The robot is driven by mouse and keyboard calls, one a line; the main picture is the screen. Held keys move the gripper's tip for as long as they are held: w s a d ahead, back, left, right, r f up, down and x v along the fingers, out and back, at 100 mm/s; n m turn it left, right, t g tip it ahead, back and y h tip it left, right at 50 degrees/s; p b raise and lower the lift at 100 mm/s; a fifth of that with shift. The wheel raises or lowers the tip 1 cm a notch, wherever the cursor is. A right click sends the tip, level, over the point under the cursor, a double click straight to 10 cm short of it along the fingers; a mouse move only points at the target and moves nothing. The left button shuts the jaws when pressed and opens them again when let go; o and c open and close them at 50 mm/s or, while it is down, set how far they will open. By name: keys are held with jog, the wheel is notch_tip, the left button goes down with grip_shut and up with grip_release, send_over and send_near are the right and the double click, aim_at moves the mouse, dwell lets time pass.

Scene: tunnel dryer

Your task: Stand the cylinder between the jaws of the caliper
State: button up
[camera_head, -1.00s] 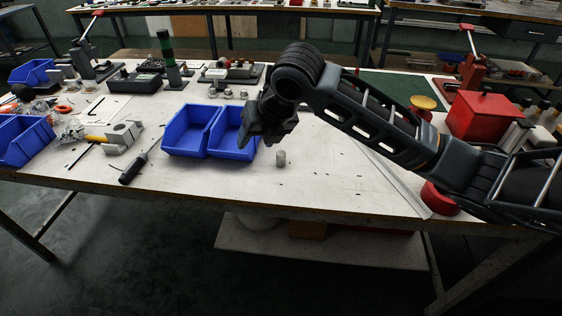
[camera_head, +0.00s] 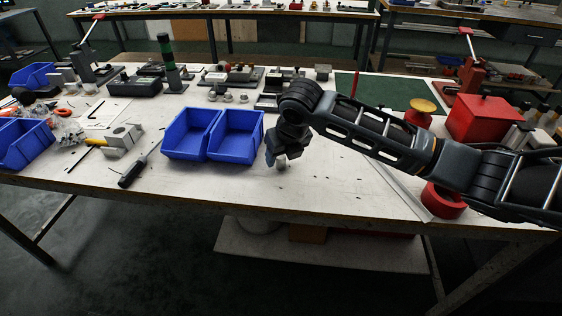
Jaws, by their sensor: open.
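The small grey cylinder (camera_head: 282,166) stands upright on the white bench top, right of the two blue bins in the middle. My gripper (camera_head: 276,160) points down right at the cylinder, its jaws open. A finger covers part of the cylinder, and I cannot tell whether the fingers touch it. I cannot pick out the caliper with certainty among the tools on the bench; it may be hidden behind my arm or too small to tell.
Two blue bins (camera_head: 190,152) stand just left of my gripper. A black-handled screwdriver (camera_head: 131,171) and a grey block (camera_head: 122,138) lie farther left.

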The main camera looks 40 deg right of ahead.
jog(key=shift+c, duration=0.3)
grip_shut()
dwell(0.3)
